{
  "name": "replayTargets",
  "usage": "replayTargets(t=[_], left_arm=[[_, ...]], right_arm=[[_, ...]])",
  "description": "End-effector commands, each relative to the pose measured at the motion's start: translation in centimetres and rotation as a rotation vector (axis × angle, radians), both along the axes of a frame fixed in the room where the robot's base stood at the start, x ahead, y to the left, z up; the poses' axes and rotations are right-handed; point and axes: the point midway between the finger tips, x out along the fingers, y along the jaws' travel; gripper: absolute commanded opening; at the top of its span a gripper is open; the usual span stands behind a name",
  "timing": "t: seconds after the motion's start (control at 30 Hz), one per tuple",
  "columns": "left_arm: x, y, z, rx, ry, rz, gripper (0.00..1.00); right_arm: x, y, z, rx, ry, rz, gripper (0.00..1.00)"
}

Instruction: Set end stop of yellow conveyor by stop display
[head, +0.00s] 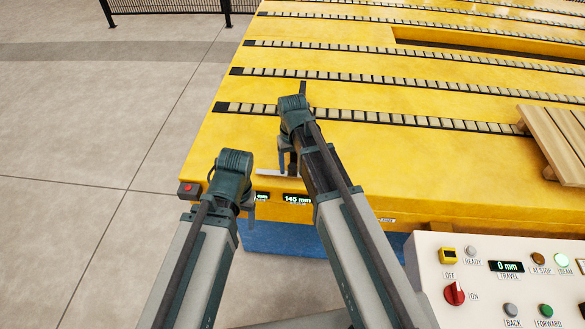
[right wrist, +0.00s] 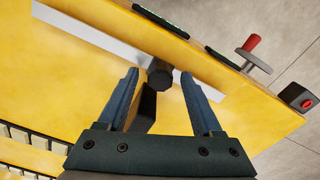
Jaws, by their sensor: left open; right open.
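The yellow conveyor (head: 330,150) has rows of pale rollers and spans the head view. The stop display (head: 298,198) on its near edge reads 145 mm; a second display (head: 262,196) beside it is partly hidden. A pale grey bar (head: 270,174) lies on the near end and shows as a strip in the right wrist view (right wrist: 100,38). A dark knob (right wrist: 160,73) stands on it. My right gripper (head: 288,168) is open above the bar; its fingers (right wrist: 160,88) lie either side of the knob, apart from it. My left gripper (head: 250,208) is open and empty near the front-left corner.
A red-handled crank (right wrist: 251,43) sits on the conveyor's edge, near a red-button box (head: 190,190). A control panel (head: 440,290) at lower right shows 0 mm travel and a lit BEAM lamp (head: 562,261). A wooden pallet (head: 545,140) lies at right. The floor at left is clear.

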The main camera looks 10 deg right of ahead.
Motion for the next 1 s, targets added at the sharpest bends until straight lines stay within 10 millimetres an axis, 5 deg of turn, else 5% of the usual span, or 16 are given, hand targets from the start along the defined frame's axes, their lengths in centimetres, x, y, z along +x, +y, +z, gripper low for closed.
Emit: replayTargets(t=[0.17, 0.53, 1.0], left_arm=[[0.00, 0.00, 0.08, 0.000, 0.000, 0.000, 0.67], [0.00, 0.00, 0.08, 0.000, 0.000, 0.000, 0.67], [0.00, 0.01, 0.07, 0.000, 0.000, 0.000, 0.67]], right_arm=[[0.00, 0.00, 0.08, 0.000, 0.000, 0.000, 0.67], [0.00, 0.00, 0.08, 0.000, 0.000, 0.000, 0.00], [0.00, 0.01, 0.07, 0.000, 0.000, 0.000, 0.00]])
